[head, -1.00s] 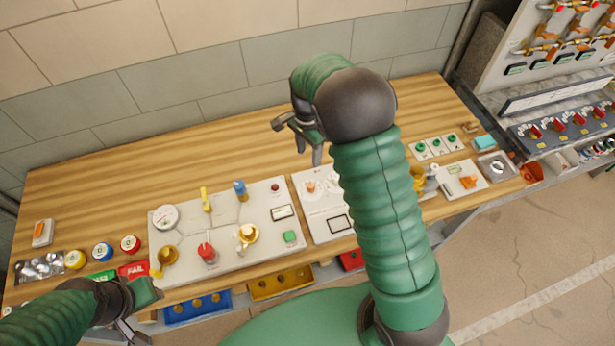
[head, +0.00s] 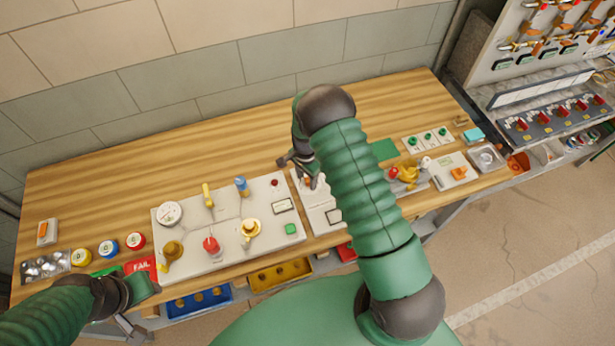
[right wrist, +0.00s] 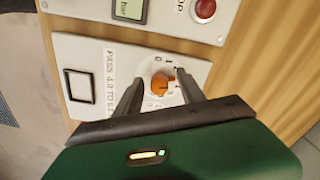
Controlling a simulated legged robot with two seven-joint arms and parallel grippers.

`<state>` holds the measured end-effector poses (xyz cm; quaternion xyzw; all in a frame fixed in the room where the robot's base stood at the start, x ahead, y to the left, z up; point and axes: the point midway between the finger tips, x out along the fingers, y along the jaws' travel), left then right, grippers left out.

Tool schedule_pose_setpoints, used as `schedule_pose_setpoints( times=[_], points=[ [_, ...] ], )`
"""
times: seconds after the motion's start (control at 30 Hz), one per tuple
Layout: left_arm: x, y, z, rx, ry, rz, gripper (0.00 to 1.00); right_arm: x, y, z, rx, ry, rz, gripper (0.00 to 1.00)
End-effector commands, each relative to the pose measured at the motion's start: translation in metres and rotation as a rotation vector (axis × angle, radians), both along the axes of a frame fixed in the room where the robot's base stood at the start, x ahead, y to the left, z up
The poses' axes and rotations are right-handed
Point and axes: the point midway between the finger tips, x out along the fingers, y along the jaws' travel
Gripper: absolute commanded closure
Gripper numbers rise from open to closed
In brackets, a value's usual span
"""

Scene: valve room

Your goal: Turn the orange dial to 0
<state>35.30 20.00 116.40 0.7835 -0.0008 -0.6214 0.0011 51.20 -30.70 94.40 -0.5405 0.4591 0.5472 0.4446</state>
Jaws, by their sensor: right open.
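The orange dial (right wrist: 161,84) sits on a round white scale on a white panel (right wrist: 96,68). In the right wrist view it lies between the two dark fingers of my right gripper (right wrist: 160,77), which are apart, one on each side. I cannot tell if they touch it. The scale's marks are too small to read surely. In the head view my right gripper (head: 302,171) is over that panel (head: 320,212), and my arm and fingers hide much of the dial. My left gripper (head: 132,328) is at the lower left, beyond the table's front edge; its opening is unclear.
A larger white panel (head: 225,222) with a gauge, valves and a green button lies left of the dial panel. Another panel with an orange knob (head: 458,173) is at the right. Blue (head: 198,304) and yellow (head: 280,275) bins hang below the front edge. The back table is clear.

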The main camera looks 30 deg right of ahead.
Motion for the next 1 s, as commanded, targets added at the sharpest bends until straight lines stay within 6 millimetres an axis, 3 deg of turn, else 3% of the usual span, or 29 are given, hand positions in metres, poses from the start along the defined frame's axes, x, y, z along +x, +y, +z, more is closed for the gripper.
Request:
schedule_pose_setpoints(
  times=[0.03,0.37,1.0],
  points=[
    [-0.0001,0.0001,-0.0001,0.0,0.0,0.0,0.64,-0.0002,-0.0018,-0.0008,0.001,0.0,-0.001,0.57],
    [-0.0001,-0.0001,-0.0001,0.0,0.0,0.0,0.64,0.0008,-0.0076,-0.002,0.004,-0.001,-0.001,1.0],
    [0.0,0.0,-0.0028,0.0,0.0,0.0,0.64,0.0013,-0.0067,-0.0013,0.0,-0.003,0.024,1.0]
  ],
)
